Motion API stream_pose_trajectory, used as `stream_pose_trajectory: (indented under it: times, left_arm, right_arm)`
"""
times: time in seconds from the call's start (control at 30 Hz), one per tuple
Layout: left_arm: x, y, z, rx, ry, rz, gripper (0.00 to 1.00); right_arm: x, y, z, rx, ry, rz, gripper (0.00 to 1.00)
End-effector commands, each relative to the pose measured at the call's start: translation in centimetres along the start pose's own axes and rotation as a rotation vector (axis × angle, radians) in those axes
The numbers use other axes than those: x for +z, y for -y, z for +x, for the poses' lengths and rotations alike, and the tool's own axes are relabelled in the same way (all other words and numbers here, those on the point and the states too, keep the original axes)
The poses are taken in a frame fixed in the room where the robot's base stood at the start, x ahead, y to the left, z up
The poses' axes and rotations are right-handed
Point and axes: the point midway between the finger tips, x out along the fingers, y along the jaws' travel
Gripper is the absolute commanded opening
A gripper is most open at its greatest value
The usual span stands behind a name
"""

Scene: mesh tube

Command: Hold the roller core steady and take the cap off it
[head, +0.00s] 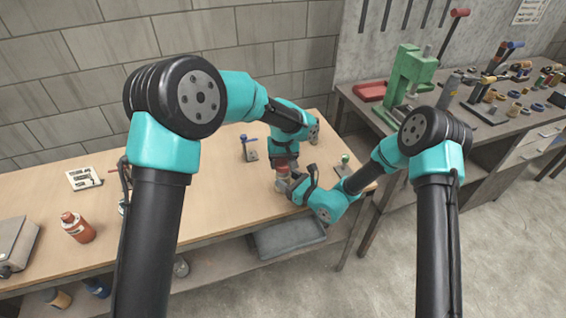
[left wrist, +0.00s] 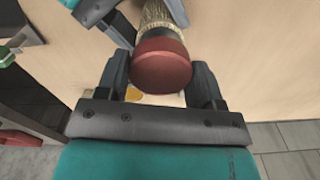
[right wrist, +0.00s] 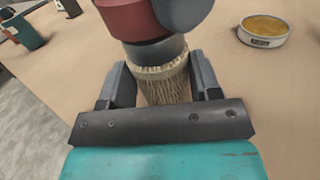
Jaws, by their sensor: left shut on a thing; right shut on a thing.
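The red cap (left wrist: 160,65) fills the space between the fingers of my left gripper (left wrist: 162,80), which is shut on it from above. It also shows in the right wrist view (right wrist: 130,18), over a grey collar at the top of the roller core. The roller core (right wrist: 163,80) has a tan mesh or bristled surface and looks upright. My right gripper (right wrist: 163,85) is shut on the core from the side, below the cap. In the head view both grippers meet near the table's front right, and they hide most of the core.
A round tin with yellow contents (right wrist: 265,30) stands close by. A red bottle (head: 77,227) and a grey box (head: 14,243) are on the left of the wooden table (head: 200,215). A side bench with a green press (head: 408,75) stands right. The table's middle is largely clear.

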Motion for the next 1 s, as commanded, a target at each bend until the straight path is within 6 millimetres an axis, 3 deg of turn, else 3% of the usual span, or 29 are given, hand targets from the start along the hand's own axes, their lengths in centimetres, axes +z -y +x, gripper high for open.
stream_pose_trajectory:
  times: [0.17,0.5,0.8,0.83,1.0]
  left_arm:
    - [0.0,0.0,-0.3,0.000,-0.001,0.000,0.33]
    - [0.0,0.0,-3.7,0.001,-0.001,0.001,0.33]
    - [0.0,0.0,-4.0,0.000,0.000,0.000,0.33]
    - [0.0,0.0,-4.0,0.000,0.000,0.000,0.33]
    - [0.0,0.0,-4.0,0.000,0.000,0.000,0.33]
  right_arm:
    - [0.0,0.0,0.0,0.000,0.000,0.000,0.00]
    - [0.0,0.0,0.0,0.000,0.000,0.000,0.00]
    - [0.0,0.0,0.0,0.000,0.000,0.000,0.00]
    - [0.0,0.0,0.0,0.000,0.000,0.000,0.60]
    - [0.0,0.0,0.0,0.000,0.000,0.000,0.77]
